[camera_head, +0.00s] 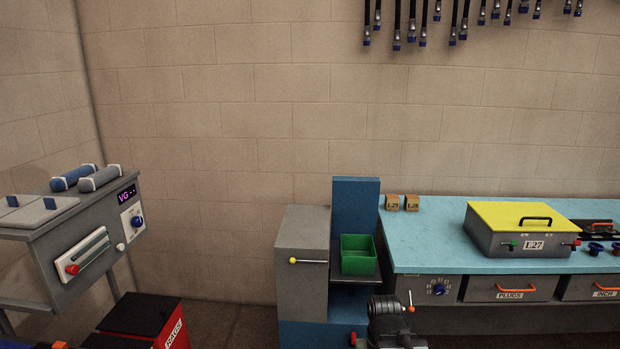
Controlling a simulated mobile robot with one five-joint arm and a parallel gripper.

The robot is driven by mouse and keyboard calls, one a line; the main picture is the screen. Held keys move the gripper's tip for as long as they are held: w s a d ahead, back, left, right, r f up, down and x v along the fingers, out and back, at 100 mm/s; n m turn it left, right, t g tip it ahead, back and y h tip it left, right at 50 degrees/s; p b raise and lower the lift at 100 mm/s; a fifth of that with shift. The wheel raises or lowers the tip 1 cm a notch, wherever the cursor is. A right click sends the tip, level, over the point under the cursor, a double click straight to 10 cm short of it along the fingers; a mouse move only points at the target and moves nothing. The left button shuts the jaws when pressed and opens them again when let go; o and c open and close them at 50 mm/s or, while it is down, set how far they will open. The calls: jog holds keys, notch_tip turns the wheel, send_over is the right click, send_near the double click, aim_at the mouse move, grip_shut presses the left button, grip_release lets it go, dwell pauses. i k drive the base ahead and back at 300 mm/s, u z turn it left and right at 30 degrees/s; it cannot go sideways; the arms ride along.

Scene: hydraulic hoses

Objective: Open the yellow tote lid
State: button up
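The yellow tote lid (522,215) lies flat and closed on a grey tote (490,240) on the right part of the blue bench top. A black handle (535,221) stands on the lid near its front edge. The inside of the tote is hidden. I cannot make out my gripper in this view.
The blue bench top (430,243) is clear left of the tote, except two small brown blocks at the back. A green bin (358,256) and grey cabinet stand left of the bench. A dark mechanical part (388,318) rises in front. A grey machine (85,235) stands far left.

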aim_at(500, 216)
jog(key=k, duration=0.5)
jog(key=z, duration=0.9)
jog(key=i, duration=1.05)
jog(key=u, duration=2.05)
jog(key=i, duration=0.35)
jog(key=z, duration=0.15)
